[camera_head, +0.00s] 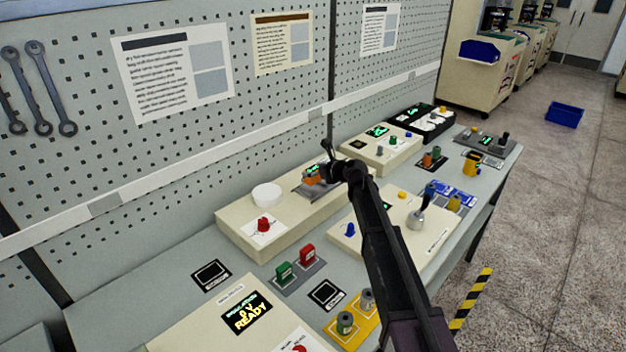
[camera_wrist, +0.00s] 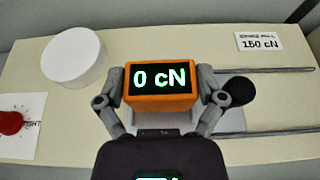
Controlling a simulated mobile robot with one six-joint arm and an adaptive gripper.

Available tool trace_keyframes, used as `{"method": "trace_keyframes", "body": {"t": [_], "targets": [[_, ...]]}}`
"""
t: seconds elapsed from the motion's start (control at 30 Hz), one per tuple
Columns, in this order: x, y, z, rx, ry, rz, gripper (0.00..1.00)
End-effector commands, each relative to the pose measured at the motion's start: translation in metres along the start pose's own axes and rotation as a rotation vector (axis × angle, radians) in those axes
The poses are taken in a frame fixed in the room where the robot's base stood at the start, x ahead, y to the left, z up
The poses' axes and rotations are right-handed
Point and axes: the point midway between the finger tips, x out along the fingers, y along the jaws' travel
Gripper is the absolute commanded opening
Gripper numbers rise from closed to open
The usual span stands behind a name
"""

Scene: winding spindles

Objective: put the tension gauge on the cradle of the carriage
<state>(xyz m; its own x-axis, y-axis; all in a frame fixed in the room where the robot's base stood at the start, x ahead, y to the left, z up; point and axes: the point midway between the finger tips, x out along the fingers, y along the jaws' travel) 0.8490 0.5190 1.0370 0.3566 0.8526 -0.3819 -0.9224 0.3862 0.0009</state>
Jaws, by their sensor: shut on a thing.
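The tension gauge (camera_wrist: 161,93) is an orange box with a dark screen reading "0 cN" in the wrist view. My gripper (camera_wrist: 162,84) is shut on it, one finger at each side. In the head view the gauge (camera_head: 311,180) shows as a small orange block beside my gripper (camera_head: 326,173), over the grey carriage (camera_head: 310,192). In the wrist view part of the grey carriage (camera_wrist: 172,116) shows under the gauge. The cradle is hidden by the gauge and gripper. I cannot tell whether the gauge touches it.
A white round drum (camera_wrist: 75,57) stands left of the gauge, with a red knob (camera_wrist: 10,122) nearer. Two rails (camera_wrist: 275,71) run right, with a black disc (camera_wrist: 238,91) and a "150 cN" card (camera_wrist: 259,42). A pegboard wall (camera_head: 265,105) rises behind the bench.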

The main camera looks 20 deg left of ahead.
Motion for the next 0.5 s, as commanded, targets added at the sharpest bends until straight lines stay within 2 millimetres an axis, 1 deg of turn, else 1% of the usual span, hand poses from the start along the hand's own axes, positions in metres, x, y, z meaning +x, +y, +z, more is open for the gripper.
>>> {"method": "trace_keyframes", "body": {"t": [0.03, 0.2, 0.33, 0.5], "targets": [[0.003, 0.001, -0.009, 0.000, 0.000, 0.000, 0.29], [0.009, 0.001, -0.021, 0.000, 0.000, 0.000, 0.29], [0.011, 0.001, -0.026, 0.000, 0.000, 0.001, 0.29], [0.011, 0.001, -0.026, 0.000, 0.000, 0.001, 0.29]]}}
